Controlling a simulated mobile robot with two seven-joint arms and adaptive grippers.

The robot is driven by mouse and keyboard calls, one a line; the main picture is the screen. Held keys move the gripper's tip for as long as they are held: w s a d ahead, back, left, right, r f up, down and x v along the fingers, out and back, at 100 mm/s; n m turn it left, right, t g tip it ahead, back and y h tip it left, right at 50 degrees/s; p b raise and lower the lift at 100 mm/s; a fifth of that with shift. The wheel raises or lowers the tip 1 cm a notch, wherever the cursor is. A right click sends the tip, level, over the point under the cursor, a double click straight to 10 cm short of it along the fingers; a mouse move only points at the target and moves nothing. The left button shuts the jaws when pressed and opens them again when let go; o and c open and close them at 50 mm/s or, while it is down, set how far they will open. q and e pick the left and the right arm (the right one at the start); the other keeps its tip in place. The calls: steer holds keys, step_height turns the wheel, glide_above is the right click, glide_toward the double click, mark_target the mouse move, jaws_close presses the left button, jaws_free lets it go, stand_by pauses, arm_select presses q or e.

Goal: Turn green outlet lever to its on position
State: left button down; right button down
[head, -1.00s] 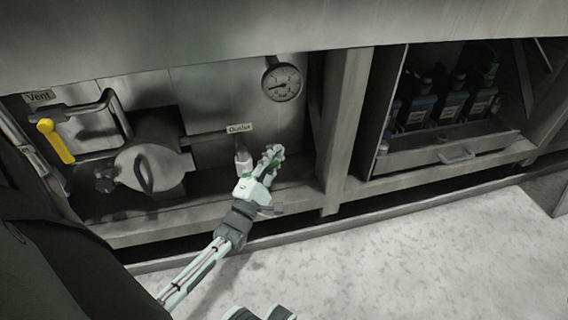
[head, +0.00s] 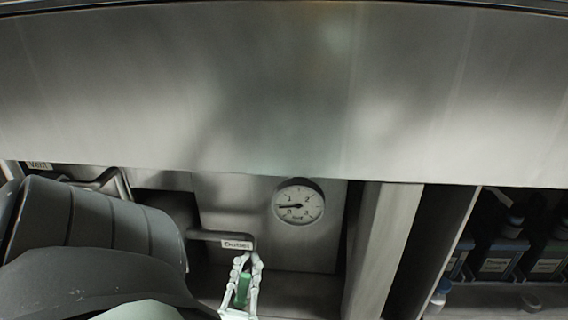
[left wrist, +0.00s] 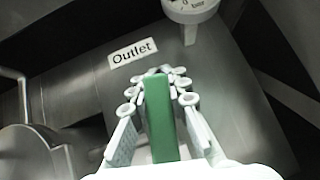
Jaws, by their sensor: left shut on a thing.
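The green outlet lever (left wrist: 160,118) stands between the two fingers of my left gripper (left wrist: 156,100) in the left wrist view. In the head view the lever (head: 242,290) shows as a green strip between the fingers of the left gripper (head: 245,275), which is shut on it. The "Outlet" label (head: 237,245) is on the metal panel just above the gripper, and it also shows in the left wrist view (left wrist: 133,51). The valve body under the lever is hidden by the gripper. My right gripper is not in view.
A round pressure gauge (head: 299,203) is on the panel right of the label. A wide metal panel (head: 280,90) overhangs above. A vertical post (head: 385,250) stands to the right, with dark bottles (head: 497,260) in a compartment beyond it. My left arm covers the lower left.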

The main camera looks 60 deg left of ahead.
arm_select(q)
steer(key=shift+s+a+n+g+y+b, duration=0.1)
steer(key=shift+s+a+n+g+y, duration=0.15)
steer(key=shift+n+g+y, duration=0.5)
steer(key=shift+s+a+n+g+y+b, duration=0.25)
steer(key=shift+n+g+y, duration=0.2)
steer(key=shift+n, duration=0.6)
steer(key=shift+s+a+n+g+y, duration=0.15)
steer(key=shift+s+n+g+y, duration=0.15)
steer(key=shift+n+g+y, duration=0.35)
steer(key=shift+n+y, duration=0.25)
steer(key=shift+n, duration=0.1)
steer(key=c, duration=1.4)
jaws_free()
steer(key=shift+r, duration=0.1)
